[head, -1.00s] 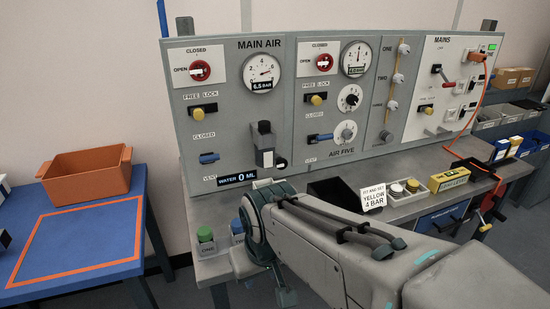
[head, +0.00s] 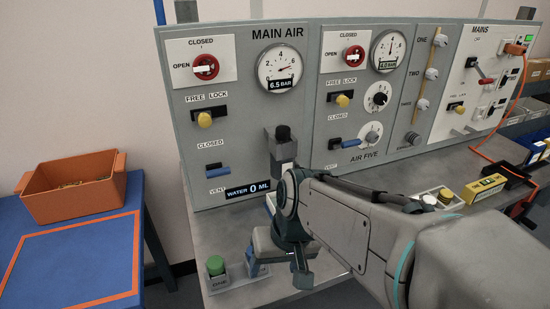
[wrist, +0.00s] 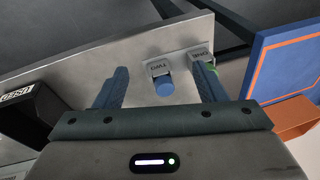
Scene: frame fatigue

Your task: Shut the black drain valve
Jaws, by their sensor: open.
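The filter unit (head: 283,147) with a black top hangs on the MAIN AIR panel, above the WATER 0 ML display (head: 248,189). I cannot make out the black drain valve for certain; my arm covers the area just below and right of the filter. My gripper (head: 280,268) is low over the bench's front left part, below the panel. In the wrist view, my gripper (wrist: 163,73) is open, its two fingers apart with nothing held. A blue-topped button or cup marked TWO (wrist: 163,82) shows between the fingers, and a green one marked ONE (wrist: 212,68) shows near the right finger.
The panel carries red valves (head: 205,66), yellow knobs (head: 204,119), blue levers (head: 217,170) and gauges (head: 279,70). A blue table (head: 142,205) with an orange bin (head: 110,190) stands left. An orange cable (head: 478,142) hangs at the right. Bare bench (head: 212,235) lies left of my arm.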

